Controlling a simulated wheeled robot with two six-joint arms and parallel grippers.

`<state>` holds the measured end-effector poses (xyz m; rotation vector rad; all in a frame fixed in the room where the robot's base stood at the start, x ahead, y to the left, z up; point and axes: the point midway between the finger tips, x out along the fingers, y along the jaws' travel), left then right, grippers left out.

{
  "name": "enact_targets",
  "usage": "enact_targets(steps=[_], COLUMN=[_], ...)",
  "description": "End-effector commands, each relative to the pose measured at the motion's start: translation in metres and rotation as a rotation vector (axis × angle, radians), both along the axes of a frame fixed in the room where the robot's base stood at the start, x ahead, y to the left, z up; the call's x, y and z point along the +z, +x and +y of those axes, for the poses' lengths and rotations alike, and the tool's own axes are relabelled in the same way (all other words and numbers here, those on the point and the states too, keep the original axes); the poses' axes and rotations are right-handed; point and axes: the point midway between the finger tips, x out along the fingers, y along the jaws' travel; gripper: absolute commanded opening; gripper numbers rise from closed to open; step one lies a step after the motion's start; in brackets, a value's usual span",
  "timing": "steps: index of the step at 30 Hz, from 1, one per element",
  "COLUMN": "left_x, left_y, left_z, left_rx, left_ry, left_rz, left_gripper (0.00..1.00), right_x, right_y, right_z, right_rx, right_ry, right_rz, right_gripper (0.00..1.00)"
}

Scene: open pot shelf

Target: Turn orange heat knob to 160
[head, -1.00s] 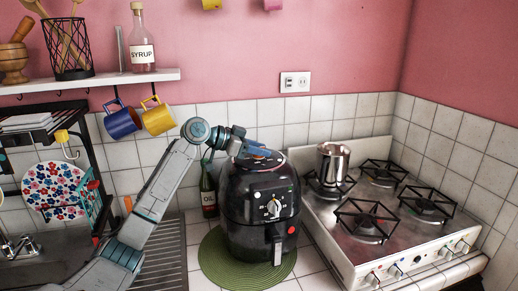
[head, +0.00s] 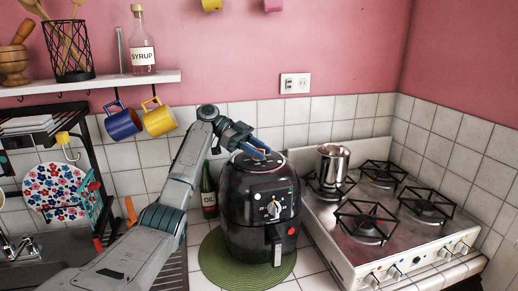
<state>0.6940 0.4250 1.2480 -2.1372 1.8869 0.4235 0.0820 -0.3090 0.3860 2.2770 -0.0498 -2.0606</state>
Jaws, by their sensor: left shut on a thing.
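The black air fryer (head: 236,205) stands on a round green mat (head: 212,268). My left gripper (head: 262,152) is over the top of the air fryer, with its blue fingers shut on the orange heat knob (head: 259,156). Only a small bit of orange shows at the fingertips; the rest of the knob is hidden, and I cannot read its setting. A white-and-black dial (head: 274,208) is on the front panel, above the handle (head: 276,245). My right gripper is not in view.
A white stove (head: 345,250) with several burners and a metal pot (head: 332,163) stands close on the right. A dark oil bottle (head: 208,195) stands behind the mat's left side. Mugs (head: 122,124) hang from the shelf (head: 110,82) at upper left.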

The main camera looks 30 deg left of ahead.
Motion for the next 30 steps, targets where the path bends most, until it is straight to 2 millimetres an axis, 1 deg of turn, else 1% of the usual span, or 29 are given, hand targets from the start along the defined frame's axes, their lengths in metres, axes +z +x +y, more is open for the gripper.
enact_targets(steps=[1,7,19,20,21,30], left_x=[0.0028,0.001,-0.0003,-0.0003,-0.0005,0.0009], left_y=[0.0004,0.0002,0.0,0.0,0.0,0.0001], left_z=[0.0004,0.0005,0.0005,0.0005,0.0004,0.0003], left_rx=[-0.011,-0.041,-0.045,-0.045,-0.045,-0.045], left_ry=[-0.001,0.001,0.002,0.002,0.002,0.001], left_rz=[-0.001,0.0,0.002,0.002,0.002,0.001], left_gripper=[0.09,0.08,0.08,0.37,0.42,0.42], right_x=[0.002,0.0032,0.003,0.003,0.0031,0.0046], right_y=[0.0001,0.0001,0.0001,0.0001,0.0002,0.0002], right_z=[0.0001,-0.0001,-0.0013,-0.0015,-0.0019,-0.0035], right_rx=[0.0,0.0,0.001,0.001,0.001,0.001], right_ry=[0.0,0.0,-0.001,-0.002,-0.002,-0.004], right_rz=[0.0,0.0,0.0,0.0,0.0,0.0], right_gripper=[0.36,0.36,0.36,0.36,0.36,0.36])
